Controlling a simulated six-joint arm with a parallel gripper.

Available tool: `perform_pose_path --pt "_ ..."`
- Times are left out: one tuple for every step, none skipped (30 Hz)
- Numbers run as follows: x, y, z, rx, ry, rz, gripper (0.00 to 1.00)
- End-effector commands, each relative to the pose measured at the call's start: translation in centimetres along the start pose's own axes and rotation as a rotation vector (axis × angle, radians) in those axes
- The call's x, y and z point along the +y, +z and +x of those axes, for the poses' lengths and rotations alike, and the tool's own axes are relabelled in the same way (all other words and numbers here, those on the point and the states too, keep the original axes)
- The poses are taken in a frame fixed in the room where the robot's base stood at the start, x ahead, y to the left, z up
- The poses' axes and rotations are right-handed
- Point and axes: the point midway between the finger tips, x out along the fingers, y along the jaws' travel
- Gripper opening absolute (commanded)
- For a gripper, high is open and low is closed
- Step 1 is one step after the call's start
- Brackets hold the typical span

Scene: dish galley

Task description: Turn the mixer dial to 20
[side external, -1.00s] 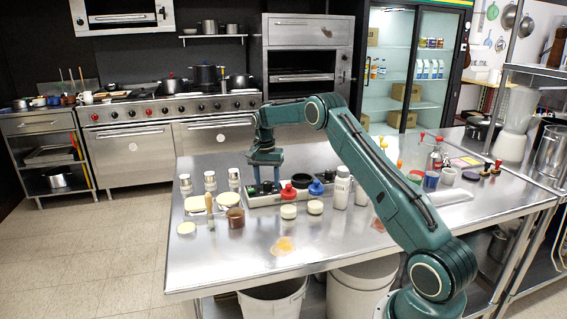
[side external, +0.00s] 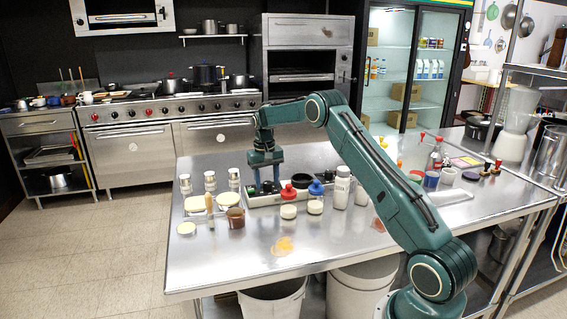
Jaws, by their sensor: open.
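A long low light-coloured panel (side external: 262,201) lies on the steel table, with dark knobs and coloured caps along it. My gripper (side external: 266,188) points down over the left end of this panel, its two fingers spread on either side of a small dark knob. I cannot tell whether the fingers touch the knob. The dial's markings and numbers are too small to read, and I cannot tell for sure which knob is the mixer dial.
The table's front left (side external: 215,262) is clear.

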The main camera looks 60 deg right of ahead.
Motion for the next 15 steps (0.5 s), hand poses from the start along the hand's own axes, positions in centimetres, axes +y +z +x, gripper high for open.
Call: perform_pose_path --pt "-0.01 0.02 -0.01 0.001 0.0 -0.031 0.48" --pt "-0.01 0.03 -0.01 0.002 0.0 -0.051 0.48" --pt "-0.01 0.03 -0.01 0.003 0.0 -0.077 0.48" --pt "-0.01 0.04 -0.01 0.004 0.0 -0.098 0.48" --pt "-0.01 0.05 -0.01 0.005 0.0 -0.118 0.48" --pt "-0.01 0.06 -0.02 0.006 0.0 -0.145 0.48" --pt "-0.01 0.06 -0.02 0.007 0.0 -0.165 0.48" --pt "-0.01 0.06 -0.02 0.008 0.0 -0.186 0.48" --pt "-0.01 0.06 -0.03 0.009 0.0 -0.213 0.48" --pt "-0.01 0.06 -0.03 0.01 0.0 -0.233 0.48" --pt "-0.01 0.06 -0.04 0.011 0.0 -0.254 0.48" --pt "-0.01 0.06 -0.04 0.013 0.0 -0.281 0.48" --pt "-0.01 0.05 -0.04 0.014 0.0 -0.301 0.48" --pt "-0.01 0.05 -0.04 0.015 0.0 -0.322 0.48" --pt "-0.01 0.05 -0.05 0.017 0.0 -0.349 0.48"
